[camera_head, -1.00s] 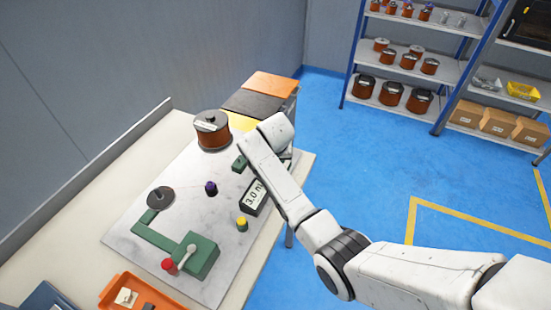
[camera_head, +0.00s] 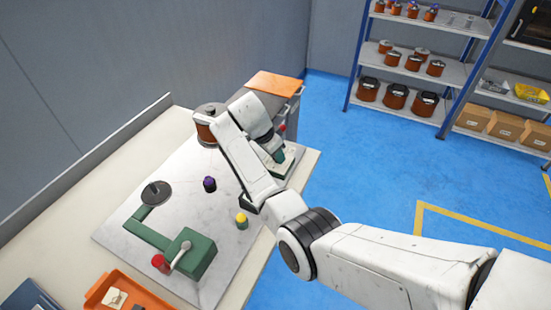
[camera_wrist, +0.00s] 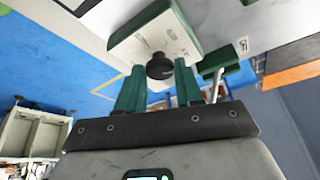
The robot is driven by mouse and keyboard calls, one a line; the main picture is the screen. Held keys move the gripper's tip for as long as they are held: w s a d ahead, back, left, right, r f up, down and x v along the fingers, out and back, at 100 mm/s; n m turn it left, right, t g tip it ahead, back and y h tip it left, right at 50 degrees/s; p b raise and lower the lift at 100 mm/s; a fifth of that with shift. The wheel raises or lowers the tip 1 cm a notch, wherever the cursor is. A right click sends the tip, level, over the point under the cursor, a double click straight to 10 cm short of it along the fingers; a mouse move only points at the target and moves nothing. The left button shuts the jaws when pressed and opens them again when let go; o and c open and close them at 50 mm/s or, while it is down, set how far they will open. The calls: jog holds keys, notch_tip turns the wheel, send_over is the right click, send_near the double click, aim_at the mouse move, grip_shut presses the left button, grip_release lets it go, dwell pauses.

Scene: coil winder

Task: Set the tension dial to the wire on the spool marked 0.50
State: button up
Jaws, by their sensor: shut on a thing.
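In the wrist view, a black knob (camera_wrist: 160,66), which looks like the tension dial, stands on a pale-faced green box (camera_wrist: 122,38). My gripper (camera_wrist: 159,78) has its green fingers on either side of the knob and is shut on it. Marks on the box face are too small to read. In the head view, my arm hides the dial and most of the gripper. A copper wire spool (camera_head: 204,131) with a dark top stands at the back of the winder plate, partly behind my arm. Its marking cannot be read.
The winder plate (camera_head: 130,215) carries a green crank unit (camera_head: 200,258) with a red knob, a grey disc (camera_head: 157,194), and purple (camera_head: 209,184) and yellow (camera_head: 241,221) buttons. An orange tray (camera_head: 120,292) lies in front. Shelves with several spools stand at the back right.

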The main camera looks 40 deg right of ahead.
jog(key=shift+w+m+g+b, duration=0.15)
jog(key=shift+m+g+b, duration=0.25)
jog(key=shift+m+b, duration=0.6)
jog(key=shift+m, duration=0.3)
jog(key=o, duration=1)
jog(key=shift+o, duration=0.2)
jog(key=v, duration=1)
jog(key=shift+r+b, duration=0.4)
jog(key=shift+b, duration=0.05)
jog(key=shift+w, duration=0.1)
